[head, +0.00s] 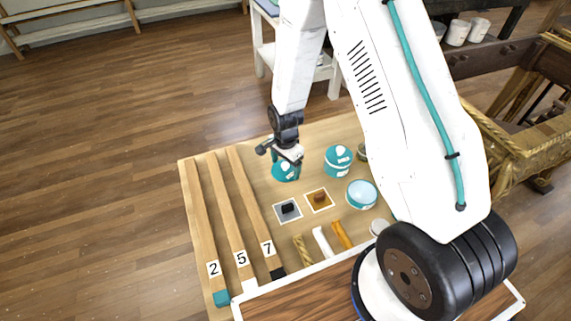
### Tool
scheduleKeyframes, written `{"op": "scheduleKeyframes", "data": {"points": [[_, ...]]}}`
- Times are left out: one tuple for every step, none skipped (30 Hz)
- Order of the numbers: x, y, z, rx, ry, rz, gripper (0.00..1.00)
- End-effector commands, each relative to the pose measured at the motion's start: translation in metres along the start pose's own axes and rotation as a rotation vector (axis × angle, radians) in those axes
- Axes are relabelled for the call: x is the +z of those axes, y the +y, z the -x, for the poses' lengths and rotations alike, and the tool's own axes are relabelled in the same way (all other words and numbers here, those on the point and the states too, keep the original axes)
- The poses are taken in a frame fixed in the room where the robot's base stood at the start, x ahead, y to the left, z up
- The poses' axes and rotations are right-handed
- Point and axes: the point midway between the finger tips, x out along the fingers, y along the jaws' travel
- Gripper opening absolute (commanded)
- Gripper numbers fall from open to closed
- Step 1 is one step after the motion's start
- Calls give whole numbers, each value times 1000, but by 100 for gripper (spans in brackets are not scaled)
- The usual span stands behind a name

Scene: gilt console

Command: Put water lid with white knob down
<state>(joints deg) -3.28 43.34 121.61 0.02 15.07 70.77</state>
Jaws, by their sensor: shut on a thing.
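My gripper (289,157) is shut at the far middle of the wooden board, at the top of a round teal lid (286,172) with white marks. The jaws cover the top of this lid, so its knob is hidden. I cannot tell whether the lid touches the surface below or something under it. A second round teal piece (338,160) with white marks and a pale top stands to the right, apart from the gripper. A round container with a pale blue top (362,194) stands nearer, to the right.
Light wooden board (230,212) has long strips labelled 2, 5 and 7 at left. Several short bars lie in front. My arm hides the board's right side.

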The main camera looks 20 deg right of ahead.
Motion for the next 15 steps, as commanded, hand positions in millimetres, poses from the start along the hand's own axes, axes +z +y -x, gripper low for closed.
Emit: {"op": "scheduleKeyframes", "data": {"points": [[0,0,-2,1,0,0,60],[0,0,-3,0,0,0,60],[0,0,-2,0,0,0,93],[0,0,-2,0,0,0,100],[0,0,-2,0,0,0,100],[0,0,-2,0,0,0,100],[0,0,-2,0,0,0,100],[0,0,-2,0,0,0,100],[0,0,-2,0,0,0,100],[0,0,-2,0,0,0,100],[0,0,-1,0,0,0,100],[0,0,0,-1,0,0,100],[0,0,2,-1,0,0,100],[0,0,4,-2,1,0,100],[0,-1,9,-3,1,0,100]]}}
